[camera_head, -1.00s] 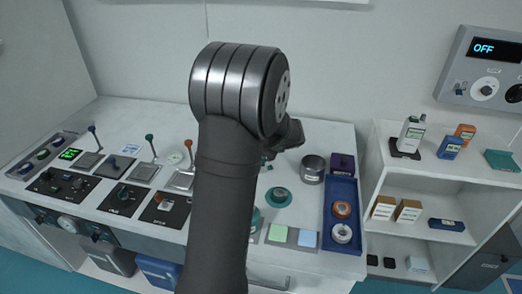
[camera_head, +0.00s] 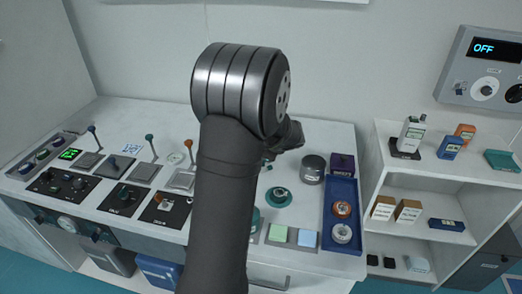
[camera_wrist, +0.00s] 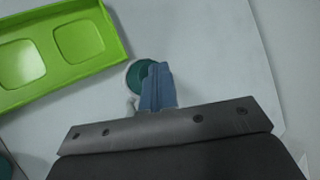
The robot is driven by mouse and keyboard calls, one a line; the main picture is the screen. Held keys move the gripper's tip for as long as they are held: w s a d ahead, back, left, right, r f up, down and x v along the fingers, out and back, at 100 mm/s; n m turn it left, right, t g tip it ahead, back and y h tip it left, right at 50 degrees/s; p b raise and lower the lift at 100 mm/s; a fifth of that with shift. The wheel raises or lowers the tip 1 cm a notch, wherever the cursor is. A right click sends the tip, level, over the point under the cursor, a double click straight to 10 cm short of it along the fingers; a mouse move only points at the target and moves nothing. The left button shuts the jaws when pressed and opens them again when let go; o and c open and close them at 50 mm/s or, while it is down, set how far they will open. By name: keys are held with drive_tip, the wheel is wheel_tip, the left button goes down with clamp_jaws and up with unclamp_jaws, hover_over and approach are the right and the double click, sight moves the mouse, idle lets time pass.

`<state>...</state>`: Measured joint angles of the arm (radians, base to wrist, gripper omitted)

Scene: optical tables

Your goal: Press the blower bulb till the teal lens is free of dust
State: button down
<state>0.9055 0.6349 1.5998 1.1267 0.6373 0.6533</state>
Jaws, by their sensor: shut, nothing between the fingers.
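In the wrist view, my gripper (camera_wrist: 157,68) is shut, its blue-grey fingers together with nothing between them. A round dark-teal thing, seemingly the blower bulb (camera_wrist: 138,76), lies by the fingertips, partly hidden behind them. I cannot tell whether they touch it. A small pale piece (camera_wrist: 130,104) shows beside the fingers, perhaps its nozzle. In the head view, my arm hides most of the gripper; a bit of teal shows beneath its end. A round teal piece with a paler centre, seemingly the teal lens (camera_head: 279,197), lies on the bench nearer the camera. Dust on it is too small to judge.
A bright green tray (camera_wrist: 70,56) with two square recesses lies left of the fingers in the wrist view. In the head view, a grey metal can (camera_head: 313,169), a purple box (camera_head: 342,163) and a blue tray (camera_head: 343,246) stand to the right. Control panels with levers fill the bench's left.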

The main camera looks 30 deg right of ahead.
drive_tip(key=shift+r, duration=1.15)
drive_tip(key=shift+r, duration=0.1)
drive_tip(key=shift+r, duration=2.45)
drive_tip(key=shift+f, duration=0.2)
wheel_tip(320, 180, up, 4)
drive_tip(key=shift+f, duration=0.2)
